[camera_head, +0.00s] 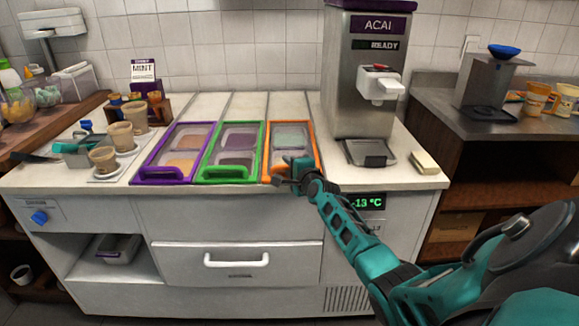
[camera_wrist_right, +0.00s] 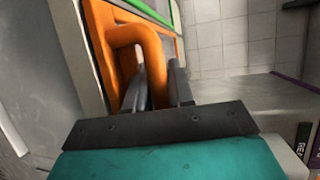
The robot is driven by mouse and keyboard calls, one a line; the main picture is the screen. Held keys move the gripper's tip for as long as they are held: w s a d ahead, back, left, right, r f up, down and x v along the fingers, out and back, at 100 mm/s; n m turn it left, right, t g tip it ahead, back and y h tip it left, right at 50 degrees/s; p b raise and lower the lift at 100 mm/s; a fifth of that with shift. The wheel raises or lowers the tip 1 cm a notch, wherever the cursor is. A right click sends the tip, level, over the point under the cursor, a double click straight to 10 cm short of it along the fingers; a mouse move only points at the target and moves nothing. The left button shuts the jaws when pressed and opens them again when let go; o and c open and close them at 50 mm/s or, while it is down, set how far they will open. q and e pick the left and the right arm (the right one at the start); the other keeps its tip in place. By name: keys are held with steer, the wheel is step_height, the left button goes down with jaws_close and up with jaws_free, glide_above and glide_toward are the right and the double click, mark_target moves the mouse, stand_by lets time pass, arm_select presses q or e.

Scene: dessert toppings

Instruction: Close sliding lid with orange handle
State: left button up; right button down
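The lid with the orange frame (camera_head: 316,154) is the rightmost of three framed lids in the counter top. Its front edge is roughly level with the purple and green lids' front edges. Its orange handle (camera_wrist_right: 151,48) shows large in the right wrist view, a bent bar. My right gripper (camera_head: 284,175) is at the front of the orange lid, over the handle, and hides part of it. In the wrist view the right gripper's fingers (camera_wrist_right: 160,92) stand on both sides of the bar, with little gap visible. My left gripper is not in view.
The green lid (camera_head: 209,161) and purple lid (camera_head: 148,166) lie to the left. The acai machine (camera_head: 352,90) stands behind right, with a drip tray (camera_head: 366,154) in front. Cups (camera_head: 121,136) and a teal-and-grey item (camera_head: 77,147) stand on the counter's left.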

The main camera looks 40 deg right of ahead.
steer(key=c, duration=1.4)
jaws_free()
steer(key=shift+s+a+f, duration=0.15)
steer(key=shift+f, duration=0.15)
steer(key=shift+o, duration=0.2)
steer(key=shift+r, duration=0.2)
steer(key=shift+s, duration=0.1)
steer(key=shift+s+a+r, duration=0.1)
steer(key=shift+s, duration=0.1)
steer(key=p+v, duration=0.3)
steer(key=v, duration=0.9)
steer(key=shift+s+a, duration=0.1)
steer(key=shift+s, duration=0.05)
